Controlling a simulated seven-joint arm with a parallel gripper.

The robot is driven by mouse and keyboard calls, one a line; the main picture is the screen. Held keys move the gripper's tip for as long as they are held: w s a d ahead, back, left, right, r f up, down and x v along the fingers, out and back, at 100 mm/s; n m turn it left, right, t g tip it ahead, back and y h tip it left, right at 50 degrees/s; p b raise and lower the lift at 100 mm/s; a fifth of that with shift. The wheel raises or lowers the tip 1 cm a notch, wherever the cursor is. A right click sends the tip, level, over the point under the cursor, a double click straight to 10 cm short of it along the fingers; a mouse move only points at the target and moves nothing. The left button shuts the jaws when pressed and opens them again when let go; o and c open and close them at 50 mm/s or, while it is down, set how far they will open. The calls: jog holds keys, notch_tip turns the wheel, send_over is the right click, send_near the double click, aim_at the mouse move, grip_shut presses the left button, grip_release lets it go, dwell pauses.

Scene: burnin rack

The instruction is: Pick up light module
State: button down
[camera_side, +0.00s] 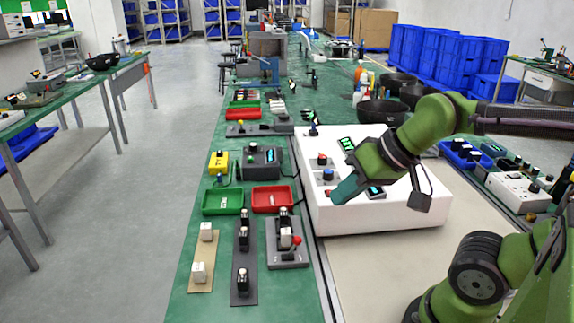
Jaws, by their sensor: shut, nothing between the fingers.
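My gripper (418,201) is shut and empty over the right part of a white console (392,214). It hides part of the console's top. No object is clearly recognisable as the light module. Small white blocks, one nearer (198,272) and one farther (206,231), stand on a tan strip (201,251) at the front left of the green bench. Dark modules with pale tops stand on a dark strip (240,270) and a grey base (287,255) to their right. My gripper is well to the right of all these and apart from them.
A green tray (223,202) and a red tray (273,199) lie left of the console. A dark device (262,162) and a yellow box (218,163) stand behind them. Black bowls (382,111) stand behind the console. The pale surface in front of the console is largely clear.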

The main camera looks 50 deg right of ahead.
jog(key=c, duration=1.8)
grip_release()
jog(key=o, duration=0.9)
jog(key=m+g+h, duration=0.2)
jog(key=m+g, duration=0.3)
jog(key=g, duration=0.2)
send_over(284, 211)
notch_tip(284, 211, down, 5)
notch_tip(284, 211, down, 11)
jog(key=shift+s, duration=0.15)
jog(key=shift+w+f, duration=0.2)
jog(key=shift+f, duration=2.7)
